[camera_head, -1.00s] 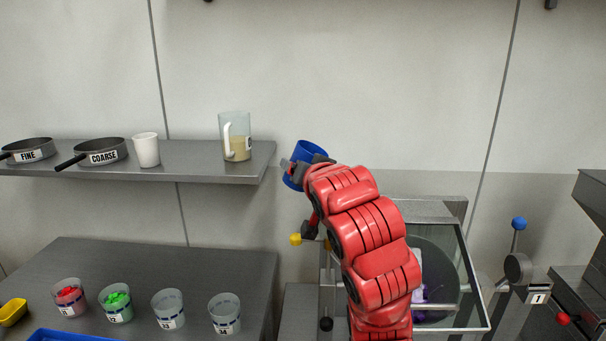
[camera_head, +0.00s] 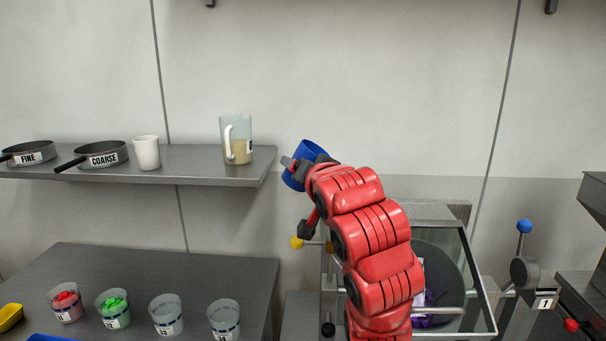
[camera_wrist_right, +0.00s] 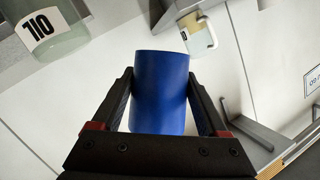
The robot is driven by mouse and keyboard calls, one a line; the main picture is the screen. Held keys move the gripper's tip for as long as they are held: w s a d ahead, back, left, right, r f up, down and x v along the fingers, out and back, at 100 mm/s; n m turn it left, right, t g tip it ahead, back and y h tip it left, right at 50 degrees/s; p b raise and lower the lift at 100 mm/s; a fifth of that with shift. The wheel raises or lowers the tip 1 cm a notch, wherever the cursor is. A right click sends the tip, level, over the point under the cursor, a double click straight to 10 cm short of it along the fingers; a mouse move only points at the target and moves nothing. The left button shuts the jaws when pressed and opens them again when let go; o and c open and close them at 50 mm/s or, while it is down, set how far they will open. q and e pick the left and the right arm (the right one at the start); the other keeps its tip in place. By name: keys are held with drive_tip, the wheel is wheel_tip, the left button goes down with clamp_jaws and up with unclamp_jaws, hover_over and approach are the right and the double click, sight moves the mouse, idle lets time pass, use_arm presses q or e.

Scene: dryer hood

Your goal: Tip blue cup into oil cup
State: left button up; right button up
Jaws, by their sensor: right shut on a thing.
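The blue cup (camera_head: 312,150) is in the air right of the wall shelf's end, tilted in the head view. My right gripper (camera_head: 303,170) is shut on it. In the right wrist view the blue cup (camera_wrist_right: 161,92) sits between the two fingers (camera_wrist_right: 165,105), its inside not visible. A clear greenish vessel (camera_wrist_right: 62,38) shows at the top left of that view, apart from the blue cup. Its label seems to read OIL upside down. I cannot pick this vessel out in the head view. My left gripper is not in view.
The shelf (camera_head: 215,173) holds a clear pitcher (camera_head: 238,150) with tan contents, a white cup (camera_head: 147,152) and two black pans. Several labelled clear cups stand on the lower table (camera_head: 150,265). A glass-sided basin (camera_head: 480,290) lies behind my right arm.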

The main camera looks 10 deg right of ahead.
drive_tip(key=shift+a+m+t+y+b, duration=0.35)
drive_tip(key=shift+m+b, duration=0.55)
drive_tip(key=shift+b, duration=0.8)
drive_tip(key=shift+m+t+b, duration=0.35)
drive_tip(key=shift+m+b, duration=0.45)
drive_tip(key=shift+b, duration=0.75)
drive_tip(key=shift+f+m+t+b, duration=0.2)
drive_tip(key=shift+m+t+b, duration=0.1)
drive_tip(key=shift+m+b, duration=0.55)
drive_tip(key=shift+d+f+m+t+b, duration=0.15)
drive_tip(key=shift+m+t+b, duration=0.3)
drive_tip(key=shift+m, duration=0.4)
drive_tip(key=shift+f+m, duration=0.15)
drive_tip(key=shift+m, duration=0.25)
drive_tip(key=m, duration=0.1)
drive_tip(key=m+t+p, duration=0.1)
drive_tip(key=m, duration=0.1)
drive_tip(key=shift+d+f+t, duration=0.15)
drive_tip(key=shift+d+t, duration=0.1)
drive_tip(key=shift+d, duration=0.05)
drive_tip(key=shift+s+d+r+m+h, duration=0.1)
drive_tip(key=shift+d+r+m+h, duration=0.1)
drive_tip(key=shift+m+h, duration=0.4)
drive_tip(key=shift+s+d+r+m+t+p, duration=0.1)
drive_tip(key=shift+r+m+t+p, duration=0.1)
drive_tip(key=shift+m+p, duration=0.35)
drive_tip(key=shift+d+r+m+t+p, duration=0.1)
drive_tip(key=shift+r+m+t+p, duration=0.1)
drive_tip(key=shift+m+p, duration=0.35)
